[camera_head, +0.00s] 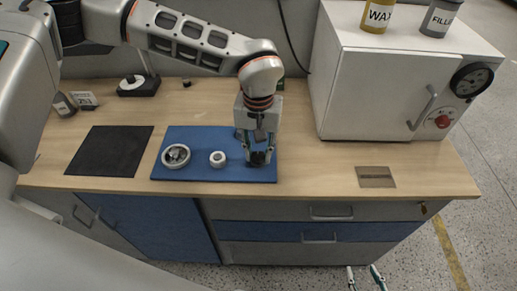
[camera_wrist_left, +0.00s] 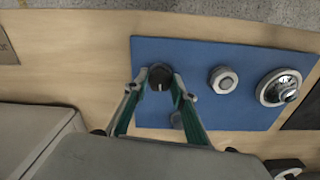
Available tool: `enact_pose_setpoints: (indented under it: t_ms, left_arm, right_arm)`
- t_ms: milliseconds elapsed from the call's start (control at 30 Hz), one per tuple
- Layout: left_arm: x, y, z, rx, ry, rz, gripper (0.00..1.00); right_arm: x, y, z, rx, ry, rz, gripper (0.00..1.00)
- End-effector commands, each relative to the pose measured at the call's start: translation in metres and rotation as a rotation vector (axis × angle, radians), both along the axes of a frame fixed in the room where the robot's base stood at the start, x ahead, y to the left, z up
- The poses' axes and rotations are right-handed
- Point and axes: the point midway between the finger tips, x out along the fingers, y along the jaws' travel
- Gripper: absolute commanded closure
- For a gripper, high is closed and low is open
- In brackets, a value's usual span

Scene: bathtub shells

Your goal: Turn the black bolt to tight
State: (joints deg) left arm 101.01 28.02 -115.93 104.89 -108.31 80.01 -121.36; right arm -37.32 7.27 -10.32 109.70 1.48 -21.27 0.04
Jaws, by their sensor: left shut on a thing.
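The black bolt (camera_head: 259,159) stands at the right end of a blue mat (camera_head: 203,140) in the head view. In the left wrist view the black bolt (camera_wrist_left: 160,76) shows a dark round head with a short pale mark pointing toward the picture's bottom. My left gripper (camera_head: 259,154) points down over it, shut on its head with one fingertip on each side; the left gripper's fingers also frame it in the left wrist view (camera_wrist_left: 160,78). My right gripper (camera_head: 365,271) shows only its fingertips at the bottom of the head view, spread apart and empty, away from the bench.
On the blue mat, left of the bolt, are a pale round nut-like part (camera_head: 218,159) and a metal ring-shaped part (camera_head: 176,156). A black mat (camera_head: 110,152) lies further left. A white cabinet (camera_head: 370,90) stands at the right. The bench front right is mostly clear.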

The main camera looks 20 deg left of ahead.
Motion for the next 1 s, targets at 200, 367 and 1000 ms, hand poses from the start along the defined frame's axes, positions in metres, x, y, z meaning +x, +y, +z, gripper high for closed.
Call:
enact_pose_setpoints:
  t_ms: [200, 367, 1000]
  left_arm:
    - [0.0018, -0.0003, 0.0022, -0.001, -0.005, -0.088, 0.96]
    - [0.0020, -0.0003, 0.0022, -0.002, -0.005, -0.121, 0.96]
    - [0.0013, -0.0001, 0.0013, -0.002, -0.004, -0.131, 0.58]
  right_arm:
    - [-0.0013, -0.0012, 0.0013, 0.000, 0.004, -0.007, 0.60]
    - [-0.0010, -0.0022, 0.0017, 0.001, 0.004, -0.011, 0.60]
    - [-0.0016, -0.0022, 0.0011, 0.001, 0.006, -0.012, 0.60]
